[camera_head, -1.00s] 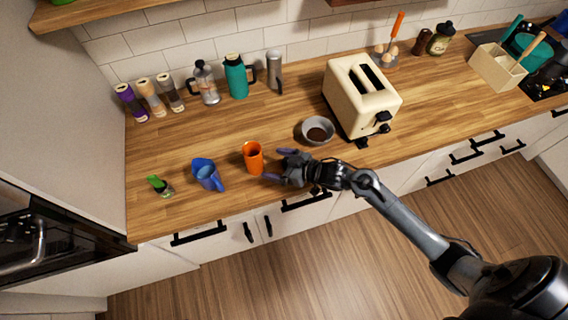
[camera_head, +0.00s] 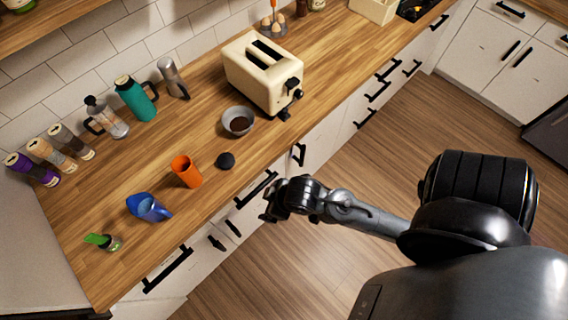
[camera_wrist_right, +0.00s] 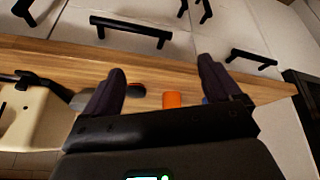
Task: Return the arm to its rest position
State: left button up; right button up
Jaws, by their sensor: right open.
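My right arm reaches in from the right of the head view. Its gripper (camera_head: 272,206) is in front of the counter edge, over the drawer fronts and clear of the worktop. In the right wrist view the two dark fingers (camera_wrist_right: 163,82) are spread apart with nothing between them but the view of the counter. A black round object (camera_head: 226,160) lies on the counter beside the orange cup (camera_head: 187,172), apart from the gripper. The cup also shows in the wrist view (camera_wrist_right: 172,99). My left gripper is in neither view.
The wooden counter (camera_head: 160,172) holds a blue pitcher (camera_head: 148,207), a grey bowl with dark contents (camera_head: 238,121), a cream toaster (camera_head: 262,72) and several bottles along the wall. Black handles (camera_head: 256,189) stick out from the fronts near my gripper. The floor before them is open.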

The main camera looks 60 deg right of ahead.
jog(key=shift+g, duration=0.8)
jog(key=s, duration=0.2)
jog(key=s+r, duration=0.1)
jog(key=s, duration=0.1)
jog(key=shift+s+a, duration=0.2)
notch_tip(320, 180, up, 18)
jog(key=p, duration=1.7)
jog(key=shift+f, duration=0.25)
jog(key=shift+f, duration=0.15)
